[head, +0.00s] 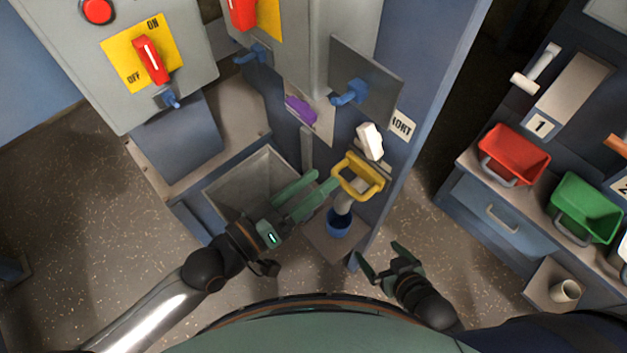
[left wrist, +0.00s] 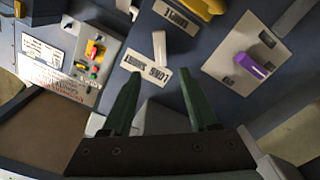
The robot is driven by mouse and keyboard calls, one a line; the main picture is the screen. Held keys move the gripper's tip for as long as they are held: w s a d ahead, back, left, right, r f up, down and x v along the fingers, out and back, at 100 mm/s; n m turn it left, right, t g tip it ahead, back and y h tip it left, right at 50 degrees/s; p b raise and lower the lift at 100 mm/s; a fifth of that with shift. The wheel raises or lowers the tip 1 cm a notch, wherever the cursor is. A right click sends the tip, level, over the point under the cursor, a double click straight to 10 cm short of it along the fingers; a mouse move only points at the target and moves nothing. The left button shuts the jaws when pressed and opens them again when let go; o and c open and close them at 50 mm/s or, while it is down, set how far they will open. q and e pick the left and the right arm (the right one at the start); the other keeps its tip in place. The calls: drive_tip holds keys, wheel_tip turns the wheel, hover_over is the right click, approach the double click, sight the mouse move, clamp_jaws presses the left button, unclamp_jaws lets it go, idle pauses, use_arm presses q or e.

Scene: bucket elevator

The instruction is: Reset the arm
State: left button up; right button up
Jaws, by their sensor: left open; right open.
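My left arm reaches in from the left in the head view. Its gripper (head: 324,182) is open and empty, its green fingers pointing at the yellow handle (head: 374,186) on the blue column. I cannot tell whether a fingertip touches that handle. In the left wrist view, the left gripper (left wrist: 176,88) shows open with nothing between its fingers, facing a panel with a white handle (left wrist: 160,47). A purple handle (left wrist: 253,66) is to the right. My right gripper (head: 381,254) is open and empty above the floor, right of the blue column.
A blue cup (head: 338,224) stands beside the column. An ON/OFF switch box (head: 150,60) is at upper left. A counter with red (head: 515,150) and green (head: 588,208) bins is at right. Floor is clear at left.

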idle(0.5)
use_arm(q)
drive_tip(key=s+a+f+g+y+p, duration=0.1)
drive_tip(key=s+a+f+y+p, duration=0.1)
drive_tip(key=a+f+y, duration=0.4)
drive_tip(key=s+a+f+n+y+p, duration=0.1)
drive_tip(key=s+a+f+y, duration=0.3)
drive_tip(key=a+f, duration=0.8)
drive_tip(key=shift+s+a+f+g+y+p, duration=0.25)
drive_tip(key=shift+a+f+g+y+p, duration=0.15)
drive_tip(key=shift+a+y, duration=0.45)
drive_tip(key=shift+d+r, duration=0.1)
drive_tip(key=shift+d, duration=0.15)
